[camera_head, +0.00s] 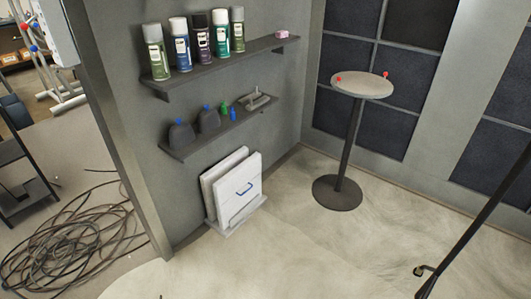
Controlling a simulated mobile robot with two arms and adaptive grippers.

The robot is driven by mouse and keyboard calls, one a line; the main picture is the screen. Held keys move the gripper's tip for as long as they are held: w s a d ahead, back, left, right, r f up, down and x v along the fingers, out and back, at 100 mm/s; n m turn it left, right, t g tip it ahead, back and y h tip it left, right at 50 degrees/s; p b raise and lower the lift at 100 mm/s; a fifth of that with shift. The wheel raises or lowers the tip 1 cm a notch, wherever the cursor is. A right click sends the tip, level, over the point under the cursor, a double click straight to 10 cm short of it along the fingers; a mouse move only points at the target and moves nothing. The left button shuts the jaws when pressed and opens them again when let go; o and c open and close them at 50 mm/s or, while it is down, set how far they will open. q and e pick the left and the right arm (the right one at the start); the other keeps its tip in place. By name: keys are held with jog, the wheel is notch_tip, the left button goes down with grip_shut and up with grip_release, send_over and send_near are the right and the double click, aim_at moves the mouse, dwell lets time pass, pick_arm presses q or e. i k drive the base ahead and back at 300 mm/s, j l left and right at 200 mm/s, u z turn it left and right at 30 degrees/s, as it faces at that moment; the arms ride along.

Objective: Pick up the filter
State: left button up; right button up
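Two thick white panels stand upright side by side in a low light-grey holder (234,229) on the floor against the grey wall. Neither of my grippers is in view, so nothing shows touching the panels.
Two wall shelves above the panels hold spray cans (179,45) and dark bottles (208,119). A round pedestal table (361,84) stands to the right. Coiled cables (75,245) lie at left. A dark pole (475,225) crosses the right. The middle floor is clear.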

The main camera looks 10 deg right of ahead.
aim_at(237, 188)
jog(key=u, duration=0.35)
jog(key=i+l+u, duration=0.4)
jog(key=l+u, duration=0.25)
jog(key=i+l+u, duration=0.1)
jog(key=l+u, duration=0.2)
jog(key=l, duration=0.2)
jog(key=i+l, duration=0.1)
jog(key=l, duration=0.45)
jog(key=i+l+u, duration=0.1)
jog(key=l, duration=0.5)
jog(key=i+l, duration=0.15)
jog(key=l, duration=0.4)
jog(key=i+l+u, duration=0.1)
jog(key=l, duration=0.5)
